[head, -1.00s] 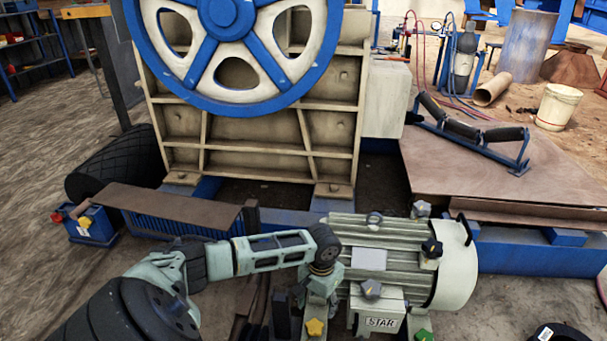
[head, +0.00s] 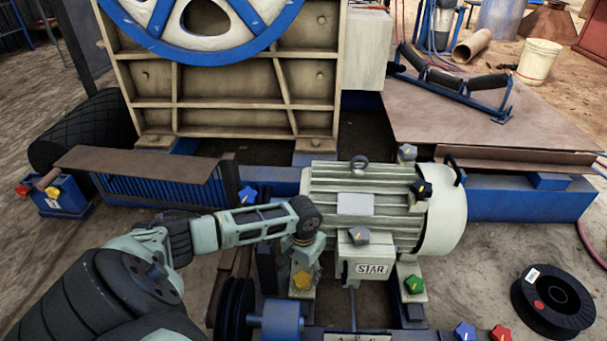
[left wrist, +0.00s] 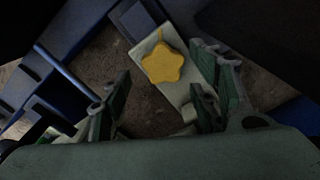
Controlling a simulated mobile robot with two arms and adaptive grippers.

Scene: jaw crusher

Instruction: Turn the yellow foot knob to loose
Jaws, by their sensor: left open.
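The yellow foot knob (head: 302,280) is star-shaped and sits on a pale foot at the left front of the motor (head: 365,205). It also shows in the left wrist view (left wrist: 162,63) on a pale plate, with a small yellow pointer at its upper edge. My left gripper (head: 304,258) points down just above and behind the knob in the head view. In the left wrist view its green fingers (left wrist: 160,100) are spread apart and empty. The knob lies ahead of the gap, nearer the right finger, and appears untouched. My right gripper is not in view.
Black pulleys (head: 234,308) and a blue shaft part stand in front. A black spool (head: 552,303) lies at right.

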